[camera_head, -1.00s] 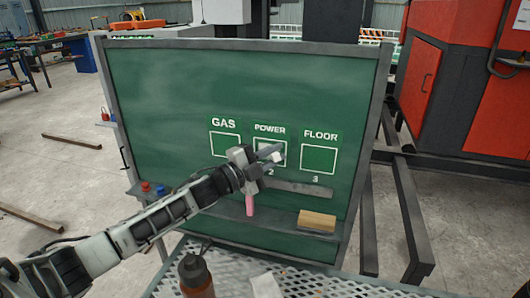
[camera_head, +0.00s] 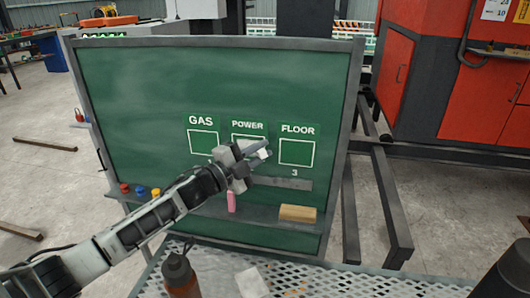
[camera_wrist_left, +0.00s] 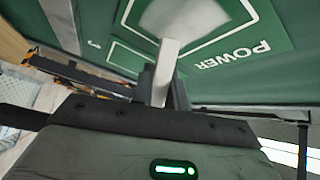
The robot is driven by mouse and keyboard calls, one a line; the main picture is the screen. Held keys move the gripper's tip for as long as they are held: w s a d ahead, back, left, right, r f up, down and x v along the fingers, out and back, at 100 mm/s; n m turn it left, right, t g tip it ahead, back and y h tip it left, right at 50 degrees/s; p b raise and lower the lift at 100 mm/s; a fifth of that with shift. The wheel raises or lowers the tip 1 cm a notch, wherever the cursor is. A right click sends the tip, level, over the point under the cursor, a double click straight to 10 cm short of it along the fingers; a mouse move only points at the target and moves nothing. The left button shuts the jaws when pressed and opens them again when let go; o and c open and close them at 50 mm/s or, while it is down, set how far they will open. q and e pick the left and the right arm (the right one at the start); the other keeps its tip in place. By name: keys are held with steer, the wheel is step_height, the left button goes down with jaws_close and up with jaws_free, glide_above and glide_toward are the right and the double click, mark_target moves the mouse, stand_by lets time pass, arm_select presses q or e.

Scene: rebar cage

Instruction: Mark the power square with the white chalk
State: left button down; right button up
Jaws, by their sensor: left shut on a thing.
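My left gripper (camera_head: 256,151) is shut on the white chalk (camera_wrist_left: 165,68), at the power square (camera_head: 247,138) on the green board (camera_head: 150,100). In the head view the gripper hides much of that square, and the chalk's white end (camera_head: 264,154) shows at the fingertips. In the left wrist view the chalk's tip overlaps the power square (camera_wrist_left: 247,12), and a pale whitish patch lies inside its outline. I cannot tell if the tip touches the board. My right gripper is not in view.
The gas square (camera_head: 203,142) and floor square (camera_head: 297,153) flank the power square. A pink stick (camera_head: 231,202) and a wooden block (camera_head: 298,213) are at the board's ledge. A dark bottle (camera_head: 179,275) and a white item (camera_head: 251,283) are on the mesh table in front.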

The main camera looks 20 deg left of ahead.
arm_select(q)
steer(key=shift+s+a, duration=0.2)
steer(key=shift+a, duration=0.7)
steer(key=shift+s+a, duration=0.25)
steer(key=shift+a, duration=0.6)
steer(key=shift+s+a, duration=0.2)
steer(key=shift+a, duration=0.7)
steer(key=shift+d, duration=0.1)
steer(key=s+d+p, duration=0.1)
steer(key=s+p, duration=0.1)
steer(key=s, duration=0.4)
steer(key=shift+d+p, duration=0.2)
steer(key=shift+p, duration=0.1)
steer(key=s, duration=0.2)
steer(key=shift+s+d+p, duration=0.3)
steer(key=shift+s+d, duration=0.05)
steer(key=shift+s, duration=0.05)
